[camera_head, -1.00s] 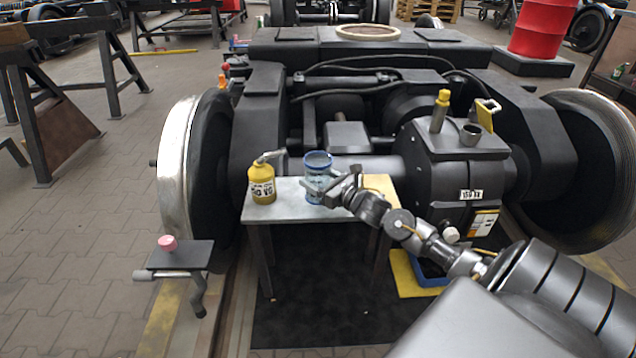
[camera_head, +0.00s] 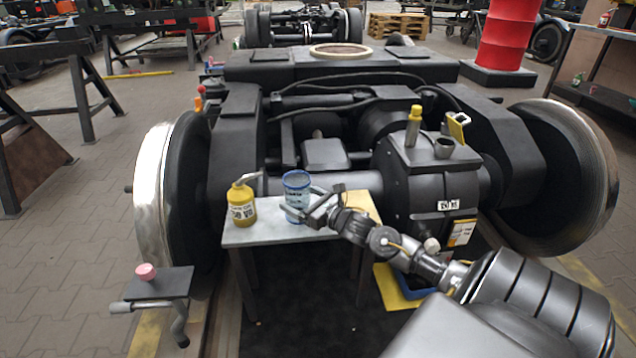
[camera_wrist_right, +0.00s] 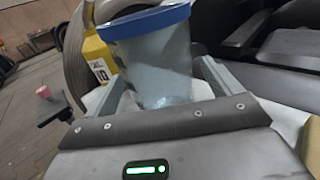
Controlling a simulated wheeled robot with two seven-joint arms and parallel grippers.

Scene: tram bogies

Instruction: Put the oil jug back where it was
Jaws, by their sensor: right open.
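The jug (camera_head: 296,184), a translucent vessel with a blue rim, stands upright on the small grey table (camera_head: 262,232). In the right wrist view the jug (camera_wrist_right: 155,60) fills the space between my fingers. My right gripper (camera_head: 300,202) is open, with its fingers on either side of the jug; I cannot tell whether they touch it. A yellow can (camera_head: 242,205) with a spout and a label stands left of the jug on the same table; it also shows in the right wrist view (camera_wrist_right: 98,58). My left gripper is out of view.
The black bogie (camera_head: 325,155) with its large wheels (camera_head: 150,195) stands right behind the table. A yellow-topped post (camera_head: 414,122) rises from its gearbox. A small bracket with a pink knob (camera_head: 146,271) is at the front left.

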